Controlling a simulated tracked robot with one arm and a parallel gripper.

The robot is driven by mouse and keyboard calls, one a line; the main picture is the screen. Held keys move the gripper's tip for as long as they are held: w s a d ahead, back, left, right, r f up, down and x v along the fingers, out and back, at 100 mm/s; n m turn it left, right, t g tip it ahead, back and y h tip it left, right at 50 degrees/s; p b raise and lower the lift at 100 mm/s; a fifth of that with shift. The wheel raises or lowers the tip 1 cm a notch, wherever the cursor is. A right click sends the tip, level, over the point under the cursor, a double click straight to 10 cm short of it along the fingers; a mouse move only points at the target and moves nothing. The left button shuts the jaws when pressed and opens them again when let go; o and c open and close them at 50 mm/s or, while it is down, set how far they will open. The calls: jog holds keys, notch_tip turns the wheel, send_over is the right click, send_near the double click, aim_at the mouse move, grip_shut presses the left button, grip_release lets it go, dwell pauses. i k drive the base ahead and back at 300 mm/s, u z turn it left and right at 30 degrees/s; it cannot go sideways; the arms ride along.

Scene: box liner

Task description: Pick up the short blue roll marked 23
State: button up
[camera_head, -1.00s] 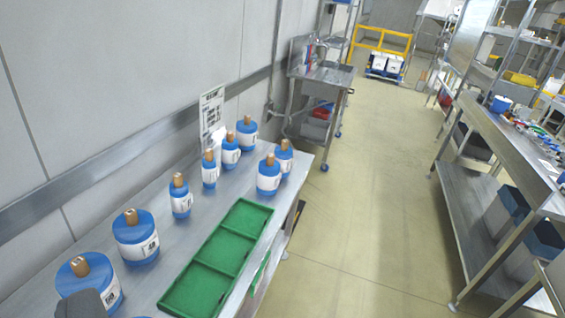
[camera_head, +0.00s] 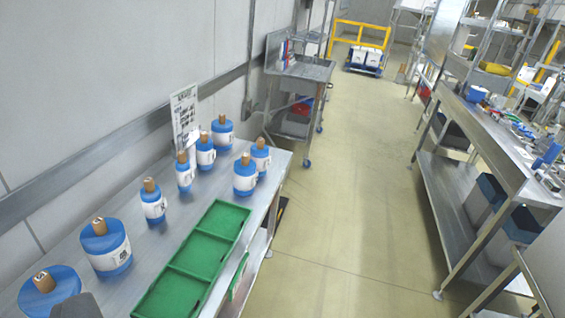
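Several blue rolls with white labels and brown cores stand upright on the steel table at left. A large wide roll (camera_head: 50,293) is nearest, at the bottom left corner, and another wide one (camera_head: 106,247) stands behind it. Smaller rolls follow: one narrow roll (camera_head: 153,202), another narrow roll (camera_head: 184,173), then rolls (camera_head: 205,152), (camera_head: 222,133), (camera_head: 245,176) and (camera_head: 260,156) at the far end. The label numbers are too small to read, so I cannot tell which is 23. A dark grey part (camera_head: 78,307) at the bottom edge may be my gripper; its fingers do not show.
A green tray (camera_head: 169,297) with empty compartments lies along the table's right edge. A printed sign (camera_head: 185,118) stands behind the rolls against the wall. A steel cart (camera_head: 299,70) is beyond. The floor aisle (camera_head: 345,200) is clear, with a workbench (camera_head: 505,140) at right.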

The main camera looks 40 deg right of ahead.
aim_at(260, 151)
jog(key=z, duration=2.3)
jog(key=i, duration=2.75)
jog(key=u, duration=3.05)
